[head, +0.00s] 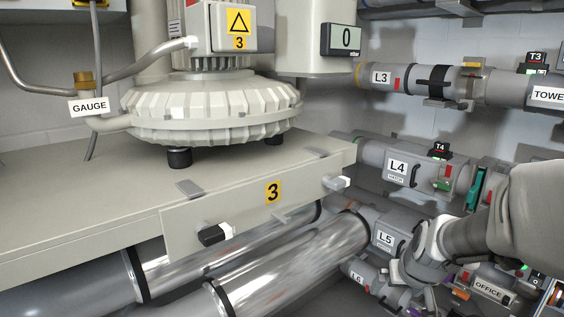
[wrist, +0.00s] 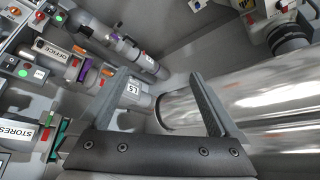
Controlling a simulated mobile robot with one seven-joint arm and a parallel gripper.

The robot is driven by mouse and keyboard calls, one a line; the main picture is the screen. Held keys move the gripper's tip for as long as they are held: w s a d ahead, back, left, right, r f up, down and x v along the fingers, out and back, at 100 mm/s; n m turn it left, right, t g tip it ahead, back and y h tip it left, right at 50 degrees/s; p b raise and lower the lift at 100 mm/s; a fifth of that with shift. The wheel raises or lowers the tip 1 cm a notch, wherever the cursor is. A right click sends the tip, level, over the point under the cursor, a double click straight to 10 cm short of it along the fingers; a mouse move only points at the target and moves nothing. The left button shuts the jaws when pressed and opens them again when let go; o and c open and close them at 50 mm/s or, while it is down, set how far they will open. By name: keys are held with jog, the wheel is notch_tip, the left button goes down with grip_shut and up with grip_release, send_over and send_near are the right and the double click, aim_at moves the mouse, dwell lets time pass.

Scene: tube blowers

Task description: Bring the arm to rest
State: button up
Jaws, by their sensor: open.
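My arm (head: 530,212) reaches in from the right edge of the head view and bends down in front of the lower tube lines. In the head view, the fingertips are hard to make out. In the wrist view, my gripper (wrist: 168,88) shows two dark fingers spread apart with nothing between them. Beyond the fingers are the L5 tube section (wrist: 135,90) and a large shiny pipe (wrist: 240,95), with a visible gap to the left finger's side.
Blower 3 (head: 210,105) stands on a beige bench (head: 90,205) with black and white handles on its front. Shiny pipes (head: 285,260) run below. Tube lines L3 (head: 402,79), L4 (head: 425,175) and L5 (head: 386,238) line the right wall close to my arm.

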jog(key=s+a+r+n, duration=0.1)
jog(key=s+a+r, duration=0.4)
jog(key=s, duration=0.4)
jog(key=s+a+r, duration=0.4)
jog(key=s+a, duration=0.1)
jog(key=s, duration=0.5)
notch_tip(320, 180, up, 14)
jog(key=p, duration=1.3)
jog(key=shift+w+d+f+y, duration=0.15)
jog(key=shift+w+d+y, duration=0.05)
jog(key=shift+w+y, duration=0.2)
